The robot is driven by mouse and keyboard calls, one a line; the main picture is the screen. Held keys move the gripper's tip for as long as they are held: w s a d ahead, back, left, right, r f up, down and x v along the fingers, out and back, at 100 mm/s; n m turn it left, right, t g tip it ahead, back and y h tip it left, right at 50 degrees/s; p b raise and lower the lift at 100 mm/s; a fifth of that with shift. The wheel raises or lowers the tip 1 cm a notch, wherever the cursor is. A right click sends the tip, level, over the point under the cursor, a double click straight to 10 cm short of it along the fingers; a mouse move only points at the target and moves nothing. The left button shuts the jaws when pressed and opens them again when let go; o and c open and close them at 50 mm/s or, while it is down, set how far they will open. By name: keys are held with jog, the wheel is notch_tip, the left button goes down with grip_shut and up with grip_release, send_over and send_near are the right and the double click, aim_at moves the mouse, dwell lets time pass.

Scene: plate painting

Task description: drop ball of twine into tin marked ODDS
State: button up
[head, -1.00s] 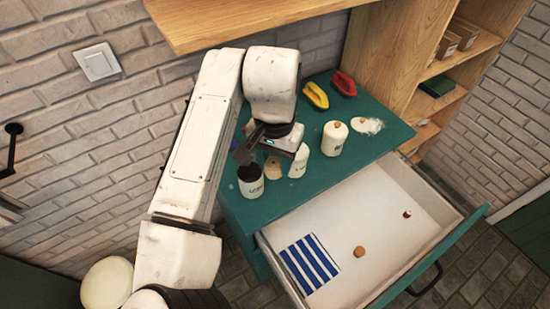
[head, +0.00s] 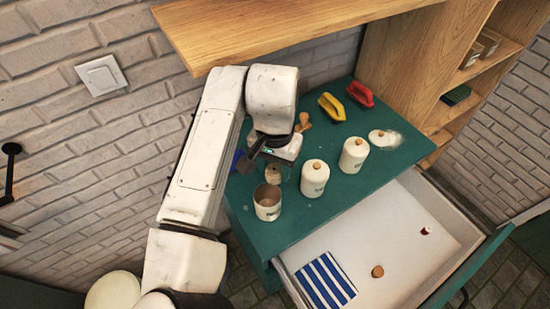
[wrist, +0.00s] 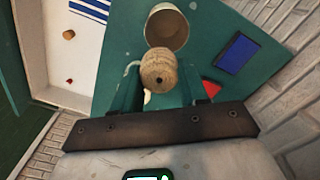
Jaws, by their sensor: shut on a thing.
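The ball of twine (wrist: 162,70) is a tan, ribbed ball with a dark hole at its end. My gripper (wrist: 160,82) is shut on it; in the head view my gripper (head: 256,158) is over the counter's left part, with the twine (head: 273,174) just below it. An open cream tin (head: 267,205) stands upright in front of the twine. In the wrist view this tin (wrist: 167,28) is just beyond the twine, its mouth showing and apparently empty. The twine is beside the tin's mouth, not over it. The label is too small to read.
Two lidded cream tins (head: 314,180) (head: 354,156) and a loose lid (head: 384,138) stand right on the green counter (head: 305,222). Yellow (head: 332,107) and red (head: 360,94) items lie behind. The open drawer (head: 400,222) holds a striped cloth (head: 325,281). A wooden shelf (head: 290,28) hangs above.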

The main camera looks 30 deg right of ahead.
aim_at(275, 168)
jog(key=shift+f+b, duration=0.3)
jog(key=shift+f, duration=1)
jog(key=o, duration=1.2)
notch_tip(275, 168, up, 11)
jog(key=shift+f+b, duration=0.1)
jog(key=shift+b, duration=0.9)
